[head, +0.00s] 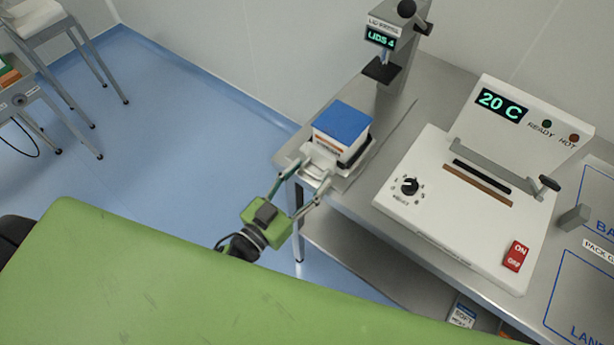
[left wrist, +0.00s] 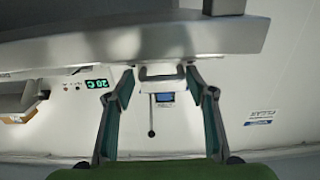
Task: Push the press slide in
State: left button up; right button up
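The press slide (head: 318,160) is a white carriage at the left end of the steel bench, standing out in front of the lid press (head: 399,62). It carries a white box with a blue lid (head: 342,121). My left gripper (head: 304,181) is at the slide's near end with its fingers spread apart. In the left wrist view, the slide's pale front part (left wrist: 161,73) sits between and just beyond the fingertips. I cannot tell whether the fingers touch it. My right gripper is not in view.
A white heat sealer (head: 440,190) reading 20 C stands on the bench to the right of the slide. A steel bench (head: 349,199) runs along the wall. Blue floor (head: 180,130) is clear to the left. A cart (head: 25,98) stands at the far left.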

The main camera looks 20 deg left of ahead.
aim_at(330, 155)
pick_arm(q)
jog(key=c, duration=1)
jog(key=x, duration=0.8)
jog(key=shift+w+d+f, duration=0.1)
jog(key=shift+w+d, duration=0.1)
jog(key=shift+w, duration=0.15)
jog(key=shift+c, duration=0.2)
jog(key=o, duration=1.3)
jog(key=v, duration=1.2)
